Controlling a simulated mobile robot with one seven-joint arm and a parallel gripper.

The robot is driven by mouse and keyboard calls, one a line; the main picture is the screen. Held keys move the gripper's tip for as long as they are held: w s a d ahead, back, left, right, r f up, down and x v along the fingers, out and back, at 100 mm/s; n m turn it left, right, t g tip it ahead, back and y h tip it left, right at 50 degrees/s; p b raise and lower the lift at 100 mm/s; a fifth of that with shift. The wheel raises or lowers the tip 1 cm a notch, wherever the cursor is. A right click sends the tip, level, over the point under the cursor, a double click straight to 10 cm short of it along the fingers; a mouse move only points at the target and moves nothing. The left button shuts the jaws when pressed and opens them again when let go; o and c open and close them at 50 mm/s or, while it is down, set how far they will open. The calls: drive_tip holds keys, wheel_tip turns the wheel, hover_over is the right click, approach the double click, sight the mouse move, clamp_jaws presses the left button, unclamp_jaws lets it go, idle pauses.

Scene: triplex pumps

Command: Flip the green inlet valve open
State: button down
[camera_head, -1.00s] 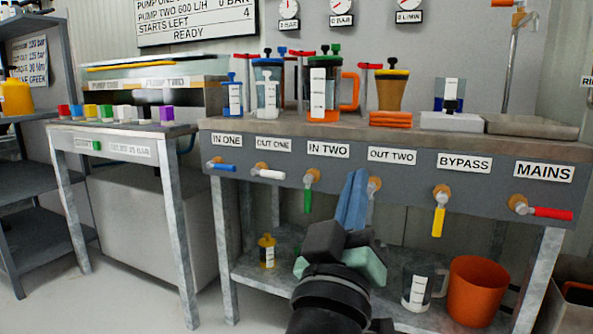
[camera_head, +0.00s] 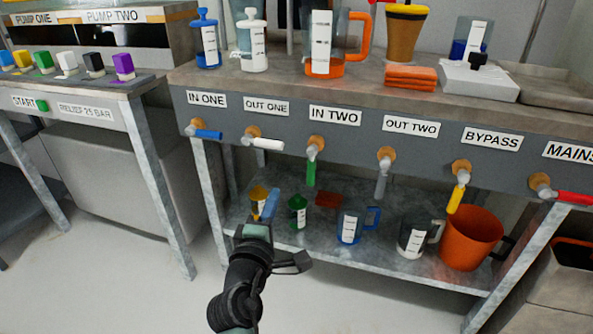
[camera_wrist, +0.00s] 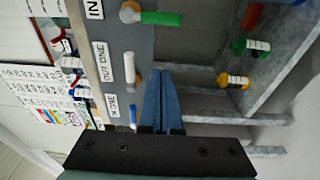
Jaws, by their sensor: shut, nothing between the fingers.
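The green valve handle (camera_head: 312,172) hangs straight down from its orange-brown fitting under the IN TWO label (camera_head: 335,116) on the grey panel. In the wrist view the green handle (camera_wrist: 162,18) is at the top, beyond my fingertips. My gripper (camera_head: 272,194) has its blue fingers closed together with nothing between them. It is below and left of the green handle, apart from it, in front of the lower shelf. In the wrist view my gripper (camera_wrist: 160,74) points toward the panel's underside, beside the white handle (camera_wrist: 130,68).
The blue handle (camera_head: 208,134), white handle (camera_head: 268,143) and red handle (camera_head: 576,198) lie sideways. The grey handle (camera_head: 381,185) and yellow handle (camera_head: 455,198) point down. A blue-handled jug (camera_head: 349,227) and an orange bucket (camera_head: 474,238) stand on the lower shelf (camera_head: 330,264).

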sight(311, 172)
drive_tip(key=w+d+b, duration=0.4)
drive_tip(key=w+d, duration=0.1)
drive_tip(key=w, duration=0.3)
idle(0.7)
